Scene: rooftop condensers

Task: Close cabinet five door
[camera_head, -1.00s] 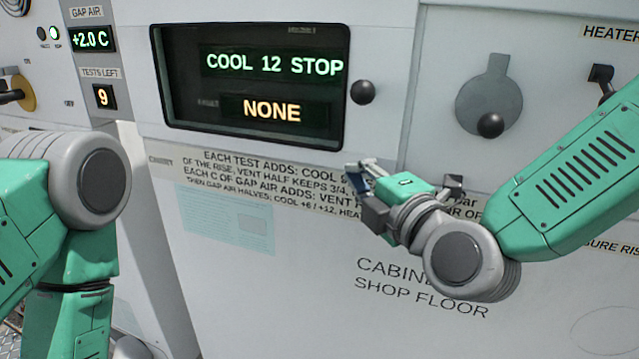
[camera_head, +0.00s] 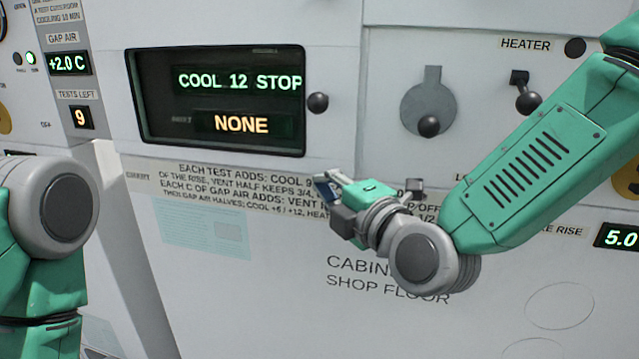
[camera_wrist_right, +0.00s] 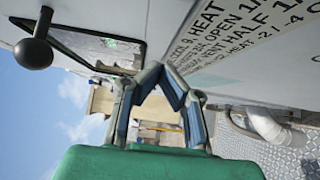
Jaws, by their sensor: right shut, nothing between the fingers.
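A grey-white cabinet front (camera_head: 270,310) fills the head view. Its lettering begins "CABIN" and reads "SHOP FLOOR" below; my right arm hides the rest, so I cannot read a number. A dark recessed display (camera_head: 140,95) reads "COOL 12 STOP" and "NONE". A black ball knob (camera_head: 317,102) is at its right edge; it also shows in the right wrist view (camera_wrist_right: 33,54). I cannot tell which panel is the door or whether one stands open. My right gripper (camera_head: 328,182) is shut and empty, below the knob and in front of the instruction strip. My left gripper is out of view.
To the right are a round grey plate with a black knob (camera_head: 428,125) and a heater lever (camera_head: 525,100). At left a side panel shows "+2.0 C" (camera_head: 68,63) and "9" tests left. The right wrist view shows a silver duct (camera_wrist_right: 265,122) over metal flooring.

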